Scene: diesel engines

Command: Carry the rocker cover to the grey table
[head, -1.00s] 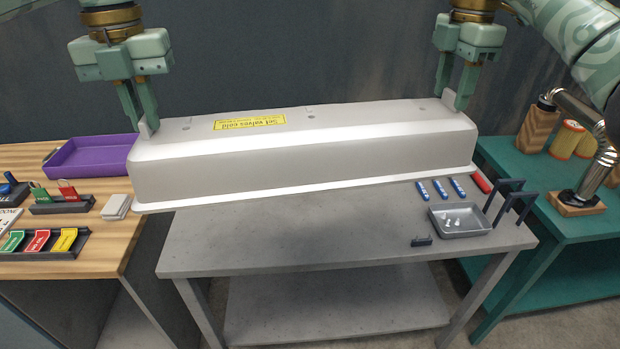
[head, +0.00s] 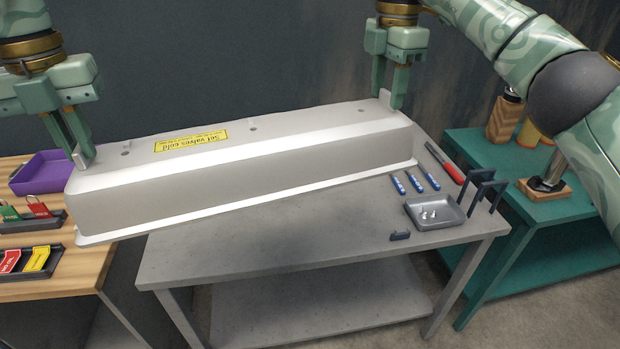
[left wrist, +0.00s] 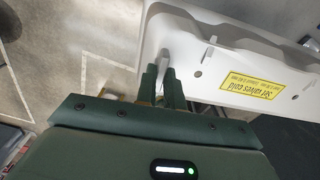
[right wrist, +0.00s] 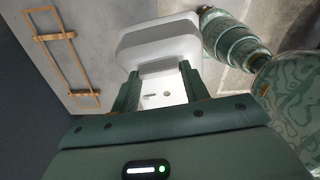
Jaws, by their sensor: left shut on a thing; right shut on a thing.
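The rocker cover (head: 250,175) is a long pale grey-white box with a yellow label. It hangs between my two grippers over the back and left of the grey table (head: 310,236), slanting in the head view with its left end nearer. Its left end sticks out past the table's left edge. My left gripper (head: 80,156) is shut on a tab at the left end, also visible in the left wrist view (left wrist: 163,82). My right gripper (head: 388,100) is shut on the tab at the right end; the right wrist view shows that end (right wrist: 160,45). The cover's underside is hidden.
On the grey table's right side are a metal tray (head: 436,213) with small parts, several blue tools (head: 414,182), a red-handled tool (head: 444,164) and dark stands (head: 484,190). A wooden table with a purple tray (head: 40,172) stands left, a teal table (head: 500,166) right.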

